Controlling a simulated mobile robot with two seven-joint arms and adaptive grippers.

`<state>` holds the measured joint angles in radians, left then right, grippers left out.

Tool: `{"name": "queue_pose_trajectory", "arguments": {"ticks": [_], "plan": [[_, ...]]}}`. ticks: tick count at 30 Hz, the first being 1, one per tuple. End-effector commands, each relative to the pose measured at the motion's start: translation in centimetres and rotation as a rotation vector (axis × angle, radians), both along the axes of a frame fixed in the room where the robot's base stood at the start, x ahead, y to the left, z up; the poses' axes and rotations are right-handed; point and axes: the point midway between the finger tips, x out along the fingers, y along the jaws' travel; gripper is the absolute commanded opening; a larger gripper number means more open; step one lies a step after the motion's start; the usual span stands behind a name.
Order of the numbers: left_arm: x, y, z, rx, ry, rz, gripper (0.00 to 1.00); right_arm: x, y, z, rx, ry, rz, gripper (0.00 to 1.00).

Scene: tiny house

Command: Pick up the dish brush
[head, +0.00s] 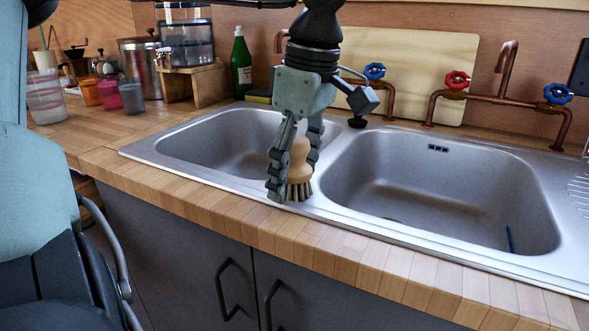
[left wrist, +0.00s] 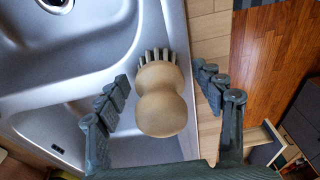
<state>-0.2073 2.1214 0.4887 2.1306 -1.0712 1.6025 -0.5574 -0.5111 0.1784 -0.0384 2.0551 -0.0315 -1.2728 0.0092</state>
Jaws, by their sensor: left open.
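The dish brush (head: 299,165) has a round wooden handle and dark bristles. In the head view it stands bristles down on the steel rim between the two sink bowls, near the front edge. My left gripper (head: 290,180) points down over it with its fingers on either side. In the left wrist view the brush (left wrist: 160,103) lies between the two open fingers of the gripper (left wrist: 162,100), with a visible gap on both sides. A finger hides part of the brush in the head view. My right gripper is not in view.
The double sink (head: 440,185) is set in a wooden counter (head: 240,215). Copper taps (head: 490,95) stand behind it. A green bottle (head: 241,65) and a sponge (head: 258,97) are at the back. Cups (head: 131,97) stand on the left counter.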

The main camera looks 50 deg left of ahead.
Motion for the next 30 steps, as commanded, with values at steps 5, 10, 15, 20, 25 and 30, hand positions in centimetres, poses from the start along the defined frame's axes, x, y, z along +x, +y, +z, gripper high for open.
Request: {"name": "queue_pose_trajectory", "arguments": {"ticks": [5, 10, 15, 20, 25, 30], "plan": [[0.0, 0.0, 0.0, 0.0, 0.0, 0.0, 0.59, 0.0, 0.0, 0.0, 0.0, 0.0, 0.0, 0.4], [0.0, 0.0, 0.1, 0.0, 0.0, 0.0, 0.38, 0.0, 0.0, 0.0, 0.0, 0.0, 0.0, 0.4], [0.0, 0.0, 0.1, 0.0, 0.0, 0.0, 0.17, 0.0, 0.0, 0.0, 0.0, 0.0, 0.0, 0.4], [0.0, 0.0, 0.1, 0.001, 0.0, 0.0, 0.13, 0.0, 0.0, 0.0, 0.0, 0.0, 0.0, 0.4], [0.0, 0.0, 0.3, 0.001, -0.001, 0.0, 0.13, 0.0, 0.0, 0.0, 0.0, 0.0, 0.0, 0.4], [0.1, 0.0, 1.7, 0.002, -0.003, 0.0, 0.13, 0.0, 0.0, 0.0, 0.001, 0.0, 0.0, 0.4]]}}
